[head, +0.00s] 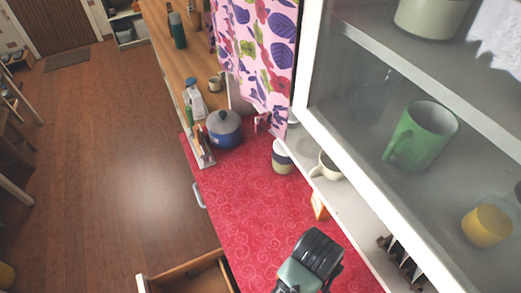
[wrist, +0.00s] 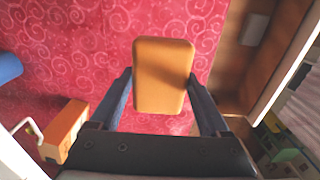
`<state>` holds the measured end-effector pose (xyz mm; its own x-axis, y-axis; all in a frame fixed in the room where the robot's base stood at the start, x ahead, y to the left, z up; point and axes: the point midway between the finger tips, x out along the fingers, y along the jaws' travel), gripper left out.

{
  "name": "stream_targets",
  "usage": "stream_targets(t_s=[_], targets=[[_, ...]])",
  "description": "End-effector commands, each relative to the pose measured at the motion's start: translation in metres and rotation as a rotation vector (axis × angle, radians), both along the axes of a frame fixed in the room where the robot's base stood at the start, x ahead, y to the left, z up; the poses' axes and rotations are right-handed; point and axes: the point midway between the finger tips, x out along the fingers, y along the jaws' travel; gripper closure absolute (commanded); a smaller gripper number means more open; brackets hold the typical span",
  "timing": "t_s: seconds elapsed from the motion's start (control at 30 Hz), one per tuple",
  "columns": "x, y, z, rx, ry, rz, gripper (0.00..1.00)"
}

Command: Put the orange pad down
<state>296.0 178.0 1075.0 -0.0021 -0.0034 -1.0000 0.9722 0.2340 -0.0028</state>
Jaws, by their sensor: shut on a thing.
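The orange pad (wrist: 163,72) is a rounded flat block. In the wrist view it sits between the two dark fingers of my gripper (wrist: 161,80), which is shut on it. The red patterned counter cloth (wrist: 75,62) lies beneath; I cannot tell whether the pad touches it or hangs above it. In the head view my dark and teal wrist (head: 312,258) is over the near end of the red counter (head: 250,195). The pad and fingers are hidden there.
An orange-brown block (wrist: 63,130) stands near the shelf edge, also in the head view (head: 319,207). A cream mug (head: 327,166), a blue pot (head: 224,128) and a glass-fronted cabinet (head: 385,110) are around. A drawer (head: 190,274) is open. The middle of the cloth is clear.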

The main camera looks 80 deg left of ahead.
Motion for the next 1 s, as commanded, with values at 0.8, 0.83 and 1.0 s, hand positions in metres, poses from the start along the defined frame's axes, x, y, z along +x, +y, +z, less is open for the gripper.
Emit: stream_targets(t_s=[0.8, 0.83, 1.0], targets=[[-0.001, -0.001, -0.081, -0.002, 0.004, -0.001, 0.73], [0.000, -0.001, -0.085, -0.001, 0.002, -0.001, 0.73], [0.000, 0.000, -0.099, 0.000, 0.000, -0.001, 0.73]])
